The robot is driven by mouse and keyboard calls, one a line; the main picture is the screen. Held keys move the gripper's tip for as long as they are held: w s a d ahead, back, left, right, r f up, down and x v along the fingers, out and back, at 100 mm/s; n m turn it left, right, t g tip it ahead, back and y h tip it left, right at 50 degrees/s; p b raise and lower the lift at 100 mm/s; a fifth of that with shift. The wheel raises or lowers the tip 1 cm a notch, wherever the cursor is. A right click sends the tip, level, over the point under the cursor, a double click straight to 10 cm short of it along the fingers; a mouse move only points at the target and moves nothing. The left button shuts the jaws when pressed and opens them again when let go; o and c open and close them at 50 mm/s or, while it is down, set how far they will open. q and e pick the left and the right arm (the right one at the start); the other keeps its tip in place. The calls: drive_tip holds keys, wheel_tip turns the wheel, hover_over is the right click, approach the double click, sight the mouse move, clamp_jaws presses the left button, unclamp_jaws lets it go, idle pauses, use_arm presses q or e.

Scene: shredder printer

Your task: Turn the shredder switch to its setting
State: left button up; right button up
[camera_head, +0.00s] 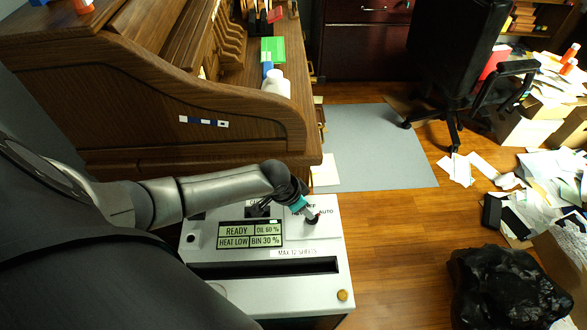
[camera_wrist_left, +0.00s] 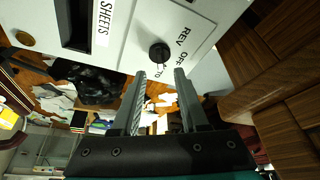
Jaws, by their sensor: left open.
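The white shredder (camera_head: 215,264) stands in front of the desk in the head view, its top panel facing up. Its switch is a black round knob (camera_wrist_left: 159,52), with REV, OFF and a partly hidden AUTO label around it in the left wrist view. In the head view the knob (camera_head: 312,221) is partly covered by my left gripper (camera_head: 309,212). The left gripper is open. In the left wrist view its fingertips (camera_wrist_left: 160,74) are apart, with the knob just beyond the gap between them. I cannot tell which label the knob points at. My right gripper is in neither view.
The shredder display (camera_head: 250,235) reads READY, HEAT LOW, OIL 60 %, BIN 30 %. A dark paper slot (camera_head: 265,268) lies in front of it. The wooden desk (camera_head: 140,95) stands close behind. A black bag (camera_head: 508,289) and scattered papers lie on the floor at right.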

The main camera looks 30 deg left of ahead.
use_arm(q)
drive_tip(key=p+v, duration=0.3)
drive_tip(key=v, duration=0.6)
drive_tip(key=shift+s+r, duration=0.15)
drive_tip(key=shift+r, duration=0.15)
